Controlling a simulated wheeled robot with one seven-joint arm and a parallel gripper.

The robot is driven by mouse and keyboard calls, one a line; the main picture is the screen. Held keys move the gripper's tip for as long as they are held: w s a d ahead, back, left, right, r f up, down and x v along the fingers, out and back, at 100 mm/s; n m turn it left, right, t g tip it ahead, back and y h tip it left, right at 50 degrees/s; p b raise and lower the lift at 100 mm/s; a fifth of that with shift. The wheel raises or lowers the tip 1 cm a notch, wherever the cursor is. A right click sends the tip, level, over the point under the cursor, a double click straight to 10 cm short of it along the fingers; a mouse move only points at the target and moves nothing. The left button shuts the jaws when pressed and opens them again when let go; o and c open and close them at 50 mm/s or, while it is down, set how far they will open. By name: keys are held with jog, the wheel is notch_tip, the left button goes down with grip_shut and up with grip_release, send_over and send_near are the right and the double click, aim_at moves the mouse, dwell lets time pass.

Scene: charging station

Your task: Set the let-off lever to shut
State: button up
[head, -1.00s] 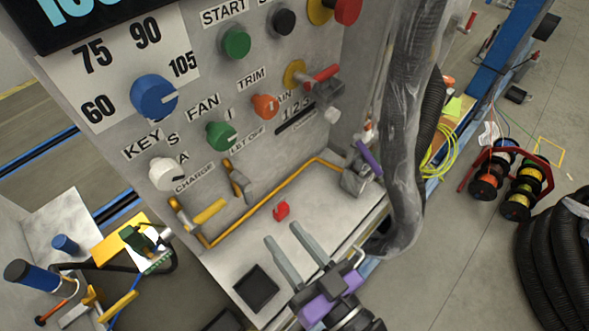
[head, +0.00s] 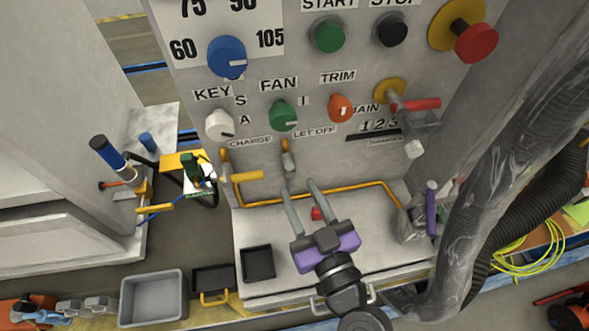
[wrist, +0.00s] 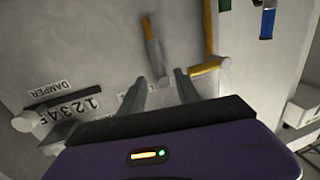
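The let-off lever (head: 288,158) is on the grey panel below the LET OFF label (head: 315,132). It has a grey body and an orange end pointing up in the head view. In the wrist view the lever (wrist: 154,52) shows ahead of the fingers, a little above the gap between them. My gripper (head: 298,188) is open and empty, its fingertips just below the lever in the head view. In the wrist view the fingers (wrist: 160,80) are apart with nothing between them. I cannot tell whether a fingertip touches the lever.
The charge lever (head: 245,177), with a yellow handle pointing right, is close on the left. A yellow pipe (head: 340,186) runs along the panel's foot. A small red object (head: 316,213) lies on the ledge beside my fingers. A thick grey hose (head: 500,190) hangs at the right.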

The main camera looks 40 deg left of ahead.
aim_at(292, 178)
jog(key=shift+p+x, duration=0.65)
jog(key=shift+x, duration=2.1)
jog(key=shift+a, duration=0.1)
jog(key=c, duration=0.8)
jog(key=shift+r, duration=0.15)
grip_shut()
